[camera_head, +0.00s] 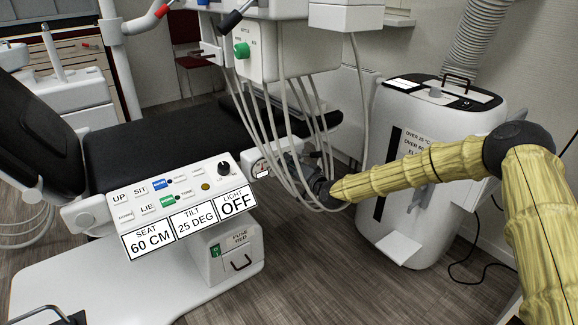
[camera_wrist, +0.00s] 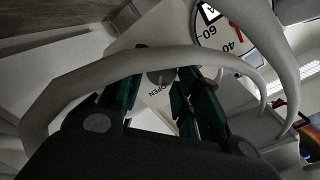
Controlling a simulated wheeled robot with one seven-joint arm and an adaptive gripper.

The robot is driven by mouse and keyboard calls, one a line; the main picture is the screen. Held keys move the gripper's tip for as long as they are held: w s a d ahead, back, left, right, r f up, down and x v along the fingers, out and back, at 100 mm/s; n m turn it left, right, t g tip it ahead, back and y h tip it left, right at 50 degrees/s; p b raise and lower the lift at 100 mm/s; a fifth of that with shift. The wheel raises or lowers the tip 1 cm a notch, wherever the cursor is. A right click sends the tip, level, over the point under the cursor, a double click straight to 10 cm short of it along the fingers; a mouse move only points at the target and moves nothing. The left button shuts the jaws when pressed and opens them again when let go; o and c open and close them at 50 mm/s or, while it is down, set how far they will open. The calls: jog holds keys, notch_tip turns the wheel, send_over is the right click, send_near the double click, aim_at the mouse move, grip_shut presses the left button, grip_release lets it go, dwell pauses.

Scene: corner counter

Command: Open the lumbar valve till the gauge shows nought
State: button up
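The lumbar gauge (camera_head: 261,168) is a small white dial on the side of the chair's control box. In the wrist view the gauge (camera_wrist: 225,30) is cut by the top edge; 60, 40 and a red needle show, but its exact reading cannot be told. Below it is a white plate marked OPEN (camera_wrist: 164,88), with a small grey valve (camera_wrist: 158,77) partly hidden. My gripper (camera_head: 286,164) is beside the gauge. In the wrist view my gripper (camera_wrist: 155,88) has its green-dark fingers apart, on either side of the valve; contact cannot be told.
Pale hoses (camera_head: 290,130) hang around my gripper, and one hose (camera_wrist: 150,62) crosses in front of its fingers. The control panel (camera_head: 180,196) reads seat 60 CM, tilt 25 DEG, light OFF. A white machine (camera_head: 425,170) stands at right. The black chair (camera_head: 150,150) is at left.

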jog(key=shift+o, duration=1)
jog(key=shift+s+f, duration=0.1)
jog(key=shift+s, duration=0.05)
jog(key=v, duration=1.1)
jog(key=shift+s+d, duration=0.25)
jog(key=shift+s, duration=0.05)
